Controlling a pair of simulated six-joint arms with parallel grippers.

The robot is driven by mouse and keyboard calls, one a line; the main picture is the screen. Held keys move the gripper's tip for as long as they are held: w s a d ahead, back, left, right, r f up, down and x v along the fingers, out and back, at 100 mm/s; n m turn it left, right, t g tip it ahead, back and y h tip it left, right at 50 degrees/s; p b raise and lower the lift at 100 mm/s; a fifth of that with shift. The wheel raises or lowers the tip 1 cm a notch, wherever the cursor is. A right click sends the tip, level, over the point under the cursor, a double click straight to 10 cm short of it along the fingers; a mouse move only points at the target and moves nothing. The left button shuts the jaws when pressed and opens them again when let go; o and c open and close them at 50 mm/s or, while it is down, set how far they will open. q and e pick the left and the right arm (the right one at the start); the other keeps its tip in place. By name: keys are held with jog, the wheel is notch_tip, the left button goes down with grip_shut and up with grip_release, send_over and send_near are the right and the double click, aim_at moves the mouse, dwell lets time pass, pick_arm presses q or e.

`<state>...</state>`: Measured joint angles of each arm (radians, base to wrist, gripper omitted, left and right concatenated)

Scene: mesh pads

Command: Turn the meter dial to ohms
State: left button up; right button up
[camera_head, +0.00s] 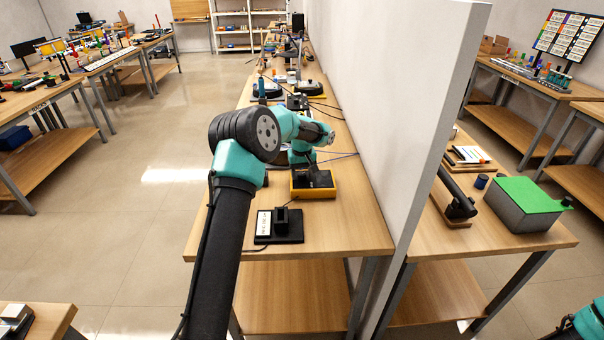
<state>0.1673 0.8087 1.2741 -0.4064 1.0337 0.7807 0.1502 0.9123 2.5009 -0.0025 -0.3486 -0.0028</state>
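A yellow and black instrument (322,192), which looks like the meter, lies on the narrow wooden bench in the middle of the head view. Its dial cannot be made out; my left arm and gripper cover part of its top. My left gripper (307,174) is dark and small here, and it points down at the instrument's upper face. I cannot tell whether it touches the dial or whether its fingers are open or shut. Only a teal piece of my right arm shows in the bottom right corner; its gripper is out of view.
A black stand with a white label (264,223) sits on the bench nearer me. Cables and more devices lie farther back. A tall white partition (400,90) runs along the bench's right side. Beyond it, another bench holds a grey box with a green top (528,195).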

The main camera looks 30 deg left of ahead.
pick_arm(q)
jog(key=c, duration=0.8)
jog(key=shift+m, duration=0.5)
jog(key=m, duration=0.6)
jog(key=shift+a, duration=0.1)
jog(key=m, duration=0.7)
jog(key=shift+a, duration=0.1)
jog(key=o, duration=0.9)
